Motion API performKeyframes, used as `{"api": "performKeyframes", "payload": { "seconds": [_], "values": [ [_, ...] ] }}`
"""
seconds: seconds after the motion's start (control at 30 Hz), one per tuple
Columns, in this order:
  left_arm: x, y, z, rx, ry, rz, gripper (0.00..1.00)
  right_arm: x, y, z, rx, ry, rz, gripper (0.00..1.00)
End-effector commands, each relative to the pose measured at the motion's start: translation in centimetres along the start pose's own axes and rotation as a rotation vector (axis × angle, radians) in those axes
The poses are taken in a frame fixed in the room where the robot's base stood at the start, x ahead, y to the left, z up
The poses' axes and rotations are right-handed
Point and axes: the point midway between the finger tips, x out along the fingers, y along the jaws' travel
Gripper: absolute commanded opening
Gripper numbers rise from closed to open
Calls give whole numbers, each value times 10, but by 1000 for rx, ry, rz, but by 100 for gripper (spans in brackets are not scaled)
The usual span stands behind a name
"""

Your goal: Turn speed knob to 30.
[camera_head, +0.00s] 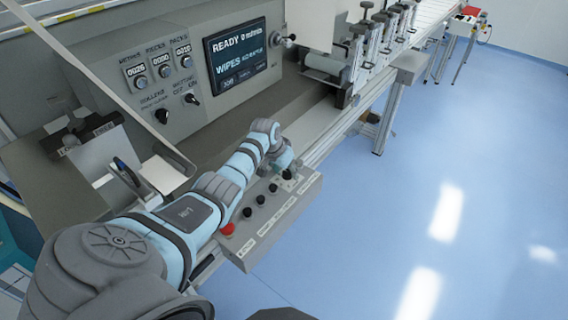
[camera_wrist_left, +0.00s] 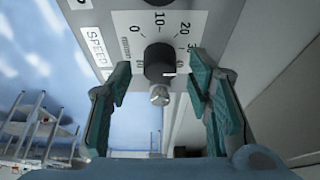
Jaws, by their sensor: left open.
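The black speed knob (camera_wrist_left: 159,60) sits on a light panel with a printed dial in the left wrist view. The numbers 10 and 20 and a partly hidden 3 show around it, and the word SPEED is at the left. A short white mark shows at the knob's lower right edge. My left gripper (camera_wrist_left: 160,74) is open, with one teal finger on each side of the knob and a gap to it. In the head view my left gripper (camera_head: 284,160) is over the far end of the control box (camera_head: 268,222) and partly hides it. My right gripper is not in view.
A red button (camera_head: 228,229) and several black knobs line the control box. The machine's grey front has a screen (camera_head: 238,54) reading READY and WIPES. A rail runs along the machine's edge. Blue floor is clear at the right.

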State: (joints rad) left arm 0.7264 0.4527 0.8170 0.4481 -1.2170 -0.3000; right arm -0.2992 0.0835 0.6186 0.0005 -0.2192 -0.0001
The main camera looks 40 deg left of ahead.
Motion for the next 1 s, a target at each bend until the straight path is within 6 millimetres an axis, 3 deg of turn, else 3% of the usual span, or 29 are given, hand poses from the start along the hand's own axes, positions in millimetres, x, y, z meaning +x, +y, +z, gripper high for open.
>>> {"api": "performKeyframes", "payload": {
  "seconds": [0.17, 0.4, 0.5, 1.0],
  "values": [
    [-30, -1, 0, 5, 3, -4, 46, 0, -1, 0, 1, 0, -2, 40],
    [-96, -1, -1, 3, 1, -3, 46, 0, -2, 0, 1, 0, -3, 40],
    [-110, 0, 0, 2, -1, -1, 46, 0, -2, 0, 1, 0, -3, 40],
    [-114, 0, 0, 2, -2, 0, 46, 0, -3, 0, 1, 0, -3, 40]
  ]
}}
